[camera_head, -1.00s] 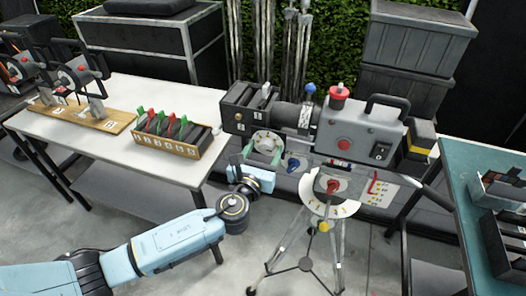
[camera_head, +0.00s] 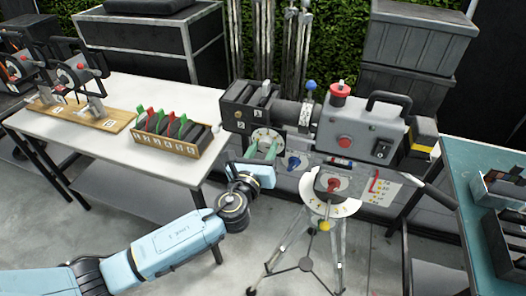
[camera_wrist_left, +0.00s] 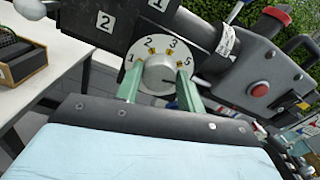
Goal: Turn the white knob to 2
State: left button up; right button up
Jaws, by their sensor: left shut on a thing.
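The white knob (camera_wrist_left: 158,73) sits at the middle of a round white dial (camera_wrist_left: 163,38) on the camera rig's dark box. The numbers 1, 2, 3 and 5 show around the dial's upper edge, with yellow marks beside them. A dark line on the knob points to the right in the left wrist view, away from the 2. My left gripper (camera_wrist_left: 160,88) has its two green fingers on either side of the knob and is shut on it. In the head view, my left gripper (camera_head: 267,151) covers part of the dial (camera_head: 266,134). My right gripper is out of view.
A blue knob (camera_head: 294,161) is close to the right of my left gripper. A grey camera body (camera_head: 360,130) with red buttons stands on a tripod (camera_head: 304,264). A white table (camera_head: 112,100) with a block rack (camera_head: 168,147) is at the left.

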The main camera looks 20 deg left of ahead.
pick_arm(q)
jog(key=n+b, duration=0.2)
jog(key=n, duration=0.4)
jog(key=shift+a+f+n, duration=0.1)
jog(key=shift+a+n, duration=0.05)
jog(key=shift+n, duration=0.15)
jog(key=n+b, duration=0.1)
jog(key=n, duration=0.5)
jog(key=shift+f+b, duration=0.1)
jog(key=shift+b, duration=0.25)
jog(key=n, duration=0.5)
jog(key=shift+n, duration=0.4)
jog(key=n, duration=0.5)
jog(key=shift+f+n, duration=0.1)
jog(key=shift+n, duration=0.2)
jog(key=o, duration=1)
jog(key=shift+s, duration=0.1)
